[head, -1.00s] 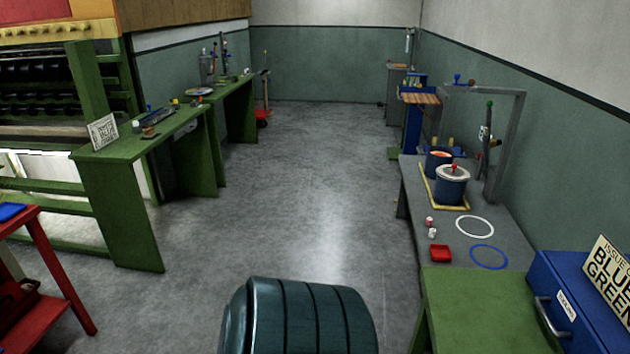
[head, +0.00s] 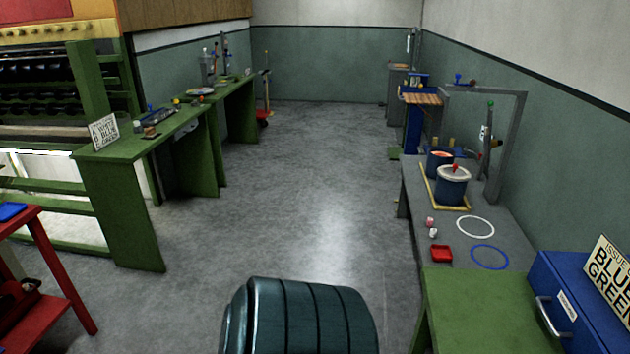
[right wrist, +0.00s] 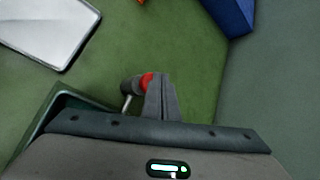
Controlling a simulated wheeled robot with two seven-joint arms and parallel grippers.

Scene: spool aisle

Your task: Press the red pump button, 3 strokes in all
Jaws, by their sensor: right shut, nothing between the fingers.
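In the right wrist view my right gripper (right wrist: 161,85) is shut and empty, its dark fingers over a green surface. A small red cap (right wrist: 147,80) on a dark grey round body (right wrist: 131,86) shows just left of the fingertips, very close to them. The fingers partly hide it, and I cannot tell whether they touch. It may be the red pump button. In the head view a red knob (head: 455,168) tops the pale lid of a blue pot on the grey bench; I cannot tell whether it is a pump. Neither gripper shows in the head view.
In the wrist view a pale flat plate (right wrist: 45,28) lies upper left and a blue block (right wrist: 231,12) stands upper right. In the head view a green bench (head: 478,310) with a blue drawer box (head: 575,300) is front right. The grey floor aisle (head: 310,170) is clear.

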